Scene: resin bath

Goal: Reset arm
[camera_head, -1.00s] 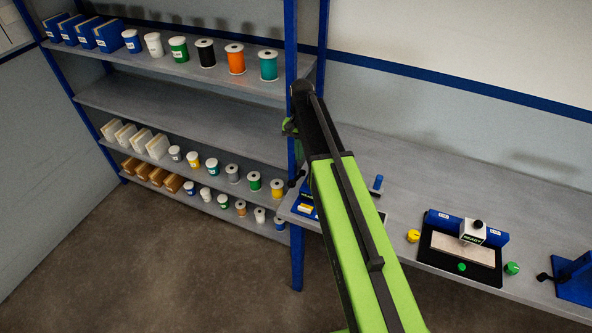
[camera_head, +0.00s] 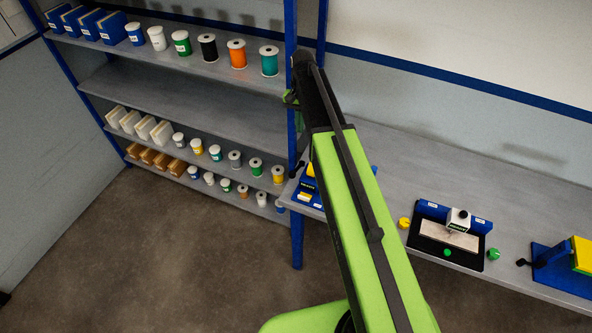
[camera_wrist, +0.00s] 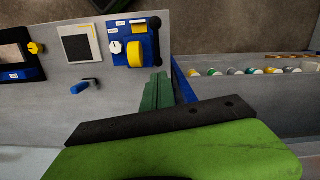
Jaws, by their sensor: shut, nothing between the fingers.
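My arm reaches up from the bottom of the head view to the blue post of the shelf rack. My gripper (camera_head: 291,99) shows there only as a small green and black end beside the post, partly hidden by the arm. In the wrist view my gripper (camera_wrist: 157,90) shows as dark green fingers, closed together and empty. They are over the grey bench (camera_wrist: 110,98), near the blue rack edge (camera_wrist: 182,82), and hold nothing. I cannot tell whether they touch the rack.
The rack shelves (camera_head: 180,100) hold blue bins, jars and spools. The bench carries a black tray station (camera_head: 425,243), a yellow knob (camera_head: 404,222), a green knob (camera_head: 493,254) and a blue stand (camera_head: 560,275). A blue device with a yellow wheel (camera_wrist: 134,54) sits near my fingers.

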